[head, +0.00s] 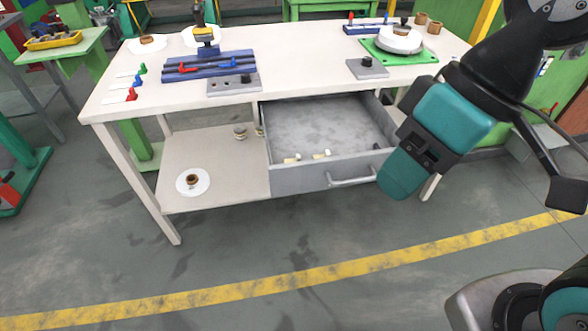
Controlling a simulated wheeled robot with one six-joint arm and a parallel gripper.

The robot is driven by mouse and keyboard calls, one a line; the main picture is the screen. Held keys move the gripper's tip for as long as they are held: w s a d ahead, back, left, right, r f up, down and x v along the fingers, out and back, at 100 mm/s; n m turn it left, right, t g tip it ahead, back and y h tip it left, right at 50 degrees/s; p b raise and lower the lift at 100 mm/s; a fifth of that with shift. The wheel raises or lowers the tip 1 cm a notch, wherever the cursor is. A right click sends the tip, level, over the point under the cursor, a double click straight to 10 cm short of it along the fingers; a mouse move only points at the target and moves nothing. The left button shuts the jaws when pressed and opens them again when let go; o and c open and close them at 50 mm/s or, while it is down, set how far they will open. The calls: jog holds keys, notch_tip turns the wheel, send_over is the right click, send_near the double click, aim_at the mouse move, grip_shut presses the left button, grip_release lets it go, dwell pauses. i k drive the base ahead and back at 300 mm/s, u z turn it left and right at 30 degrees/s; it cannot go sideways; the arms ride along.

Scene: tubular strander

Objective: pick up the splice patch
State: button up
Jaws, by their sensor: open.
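I cannot single out the splice patch with certainty. Several small white strips with green, blue and red tabs (122,85) lie at the table's left end. Two small cream pieces lie near the front of the open drawer, a left one (292,159) and a right one (321,154). My gripper (403,174) is teal and black and hangs from the right. It is open, seen from its side, and in the picture it covers the drawer's right front corner. It holds nothing that I can see.
The white table (300,75) carries a blue slotted fixture (208,66) and a round white part on a green plate (399,41). The grey drawer (315,120) sticks out below. A lower shelf (210,160) holds a white disc (193,182). The floor in front is clear.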

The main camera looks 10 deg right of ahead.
aim_at(298, 157)
jog(key=k, duration=1.15)
jog(key=u, duration=0.6)
jog(key=i, duration=0.5)
jog(key=u, duration=0.65)
jog(key=i, duration=0.8)
jog(key=z, duration=0.8)
jog(key=i, duration=0.75)
jog(key=z, duration=0.9)
